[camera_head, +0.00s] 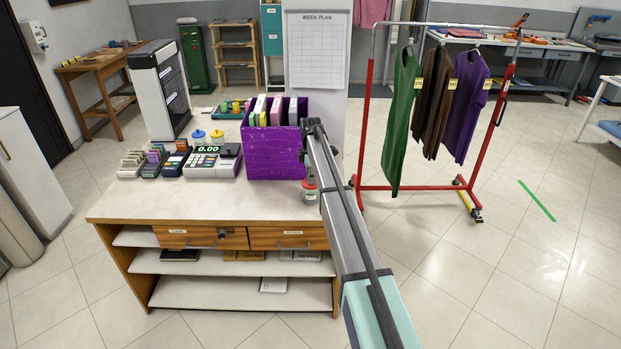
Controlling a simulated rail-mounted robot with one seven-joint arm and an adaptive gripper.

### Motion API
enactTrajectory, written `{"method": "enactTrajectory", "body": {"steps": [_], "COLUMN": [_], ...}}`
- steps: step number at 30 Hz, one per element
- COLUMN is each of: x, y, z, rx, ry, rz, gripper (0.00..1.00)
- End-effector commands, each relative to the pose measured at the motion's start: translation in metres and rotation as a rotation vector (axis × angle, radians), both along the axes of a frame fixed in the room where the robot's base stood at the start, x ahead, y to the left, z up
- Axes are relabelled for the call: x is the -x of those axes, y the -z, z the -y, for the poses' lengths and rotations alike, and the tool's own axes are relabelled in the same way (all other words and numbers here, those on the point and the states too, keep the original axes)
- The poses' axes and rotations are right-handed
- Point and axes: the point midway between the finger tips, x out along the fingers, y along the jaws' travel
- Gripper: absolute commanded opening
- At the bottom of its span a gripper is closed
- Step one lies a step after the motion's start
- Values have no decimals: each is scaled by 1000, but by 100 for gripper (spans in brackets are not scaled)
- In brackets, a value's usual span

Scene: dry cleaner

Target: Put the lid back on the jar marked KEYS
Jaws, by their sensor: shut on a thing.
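A glass jar (310,197) stands near the right end of the counter, partly behind my arm. A red lid (309,184) shows at its top; I cannot tell whether it is seated or held just above the rim. My gripper (308,175) is largely hidden behind my forearm at this jar, shut on what appears to be the red lid. Its fingertips are not clear. No marking on the jar can be read. Two other jars, one with a blue lid (198,135) and one with a yellow lid (217,135), stand behind the cash register.
A purple box (274,153) with folders stands close to the left of my arm. The cash register (210,161) and card terminals (175,161) are farther left. The counter's front (200,205) is clear. A red garment rack (366,120) stands to the right.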

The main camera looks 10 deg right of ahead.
Motion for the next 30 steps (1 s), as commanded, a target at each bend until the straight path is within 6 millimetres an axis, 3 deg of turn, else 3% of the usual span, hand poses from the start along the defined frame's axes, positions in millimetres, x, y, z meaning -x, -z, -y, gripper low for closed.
{"method": "enactTrajectory", "body": {"steps": [14, 15, 17, 23, 24, 26, 30], "x": [0, 0, 0, 0, 0, 0, 0], "y": [0, 0, 0, 0, 0, 0, 0], "z": [0, 0, 0, 0, 0, 0, 0], "rx": [0, 0, 0, 0, 0, 0, 0], "ry": [0, 0, 0, 0, 0, 0, 0], "rz": [0, 0, 0, 0, 0, 0, 0], "gripper": [0, 24, 45, 46, 50, 68, 71]}}
